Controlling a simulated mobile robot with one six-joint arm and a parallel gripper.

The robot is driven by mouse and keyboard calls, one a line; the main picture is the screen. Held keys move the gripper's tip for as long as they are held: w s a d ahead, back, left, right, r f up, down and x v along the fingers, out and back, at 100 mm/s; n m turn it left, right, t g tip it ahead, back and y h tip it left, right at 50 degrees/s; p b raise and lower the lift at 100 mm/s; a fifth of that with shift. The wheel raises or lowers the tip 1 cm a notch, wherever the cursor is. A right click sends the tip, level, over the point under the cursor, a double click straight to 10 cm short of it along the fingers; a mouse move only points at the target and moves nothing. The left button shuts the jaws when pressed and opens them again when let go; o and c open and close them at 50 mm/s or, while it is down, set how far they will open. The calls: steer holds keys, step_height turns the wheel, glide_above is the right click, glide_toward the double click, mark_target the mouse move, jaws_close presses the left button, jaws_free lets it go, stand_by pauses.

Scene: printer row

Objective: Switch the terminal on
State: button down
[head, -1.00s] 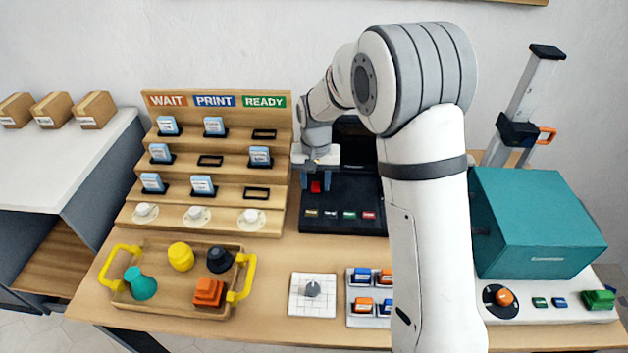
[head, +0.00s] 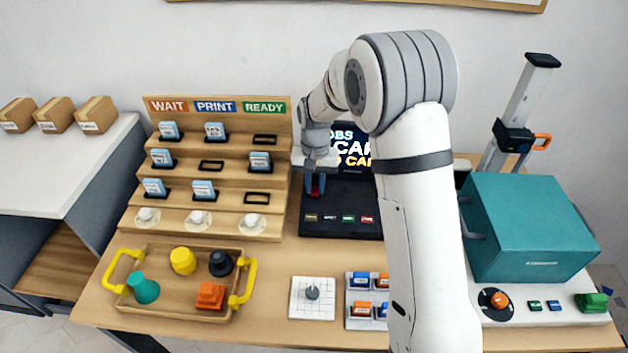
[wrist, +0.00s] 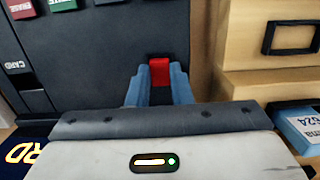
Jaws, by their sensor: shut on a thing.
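The black terminal (head: 340,228) stands at the back of the table, with a row of coloured keys on its base. Its screen (head: 352,150) is lit with white and yellow words, partly hidden behind my arm. A red switch (wrist: 159,68) sits at the terminal's edge; it also shows small in the head view (head: 315,191). My gripper (wrist: 159,80) is on the switch, one blue finger on each side, shut on it. In the head view my gripper (head: 315,184) points down at the terminal's left part.
A stepped wooden rack (head: 225,180) with blue-white cards stands close to the left of my gripper. A wooden tray (head: 180,307) with yellow handles, a dial plate (head: 323,306) and a teal-lidded machine (head: 530,230) share the table.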

mark_target(315, 189)
steer(key=c, duration=1.3)
jaws_free()
step_height(315, 189, up, 8)
steer(key=shift+w, duration=0.45)
steer(key=shift+s+f, duration=0.1)
steer(key=shift+f, duration=0.05)
